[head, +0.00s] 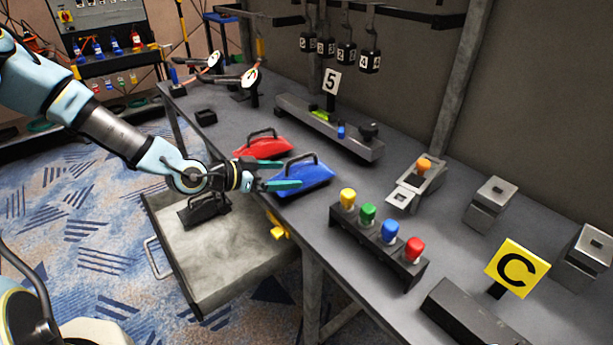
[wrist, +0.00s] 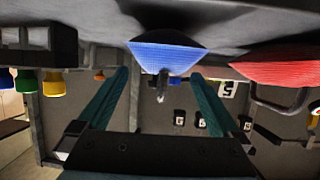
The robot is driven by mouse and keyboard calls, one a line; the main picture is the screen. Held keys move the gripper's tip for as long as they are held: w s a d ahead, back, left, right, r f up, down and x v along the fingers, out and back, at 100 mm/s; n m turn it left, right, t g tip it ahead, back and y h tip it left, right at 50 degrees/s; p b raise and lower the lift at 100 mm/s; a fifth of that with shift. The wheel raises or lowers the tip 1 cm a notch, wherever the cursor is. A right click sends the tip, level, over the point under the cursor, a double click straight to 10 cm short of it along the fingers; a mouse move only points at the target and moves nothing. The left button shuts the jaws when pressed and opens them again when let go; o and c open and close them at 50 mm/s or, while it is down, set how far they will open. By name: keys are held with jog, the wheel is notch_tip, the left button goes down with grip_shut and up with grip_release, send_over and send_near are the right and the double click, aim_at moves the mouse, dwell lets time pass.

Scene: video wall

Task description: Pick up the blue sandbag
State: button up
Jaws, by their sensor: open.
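The blue sandbag (head: 301,178) lies on the grey table near its front edge, with a dark handle on top. In the wrist view the blue sandbag (wrist: 168,57) shows between and beyond my fingers, its handle pointing down in the picture. My gripper (head: 277,175) is open at the left side of the blue sandbag, its teal fingers overlapping the bag in the head view. My fingers also show in the wrist view (wrist: 160,95) with a wide gap between them. I cannot tell whether they touch the bag.
A red sandbag (head: 262,147) lies just behind the blue one. An open drawer (head: 235,262) below the table holds a black bag (head: 203,211). A rack with several coloured knobs (head: 378,240) stands to the right. A long grey fixture (head: 330,127) stands behind.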

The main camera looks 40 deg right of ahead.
aim_at(296, 172)
jog(key=p+x, duration=0.2)
jog(key=x, duration=0.3)
jog(key=shift+w+d, duration=0.1)
jog(key=shift+d, duration=0.2)
jog(key=shift+d+f, duration=0.4)
jog(key=shift+d, duration=0.05)
grip_shut()
jog(key=shift+r, duration=0.2)
dwell(0.3)
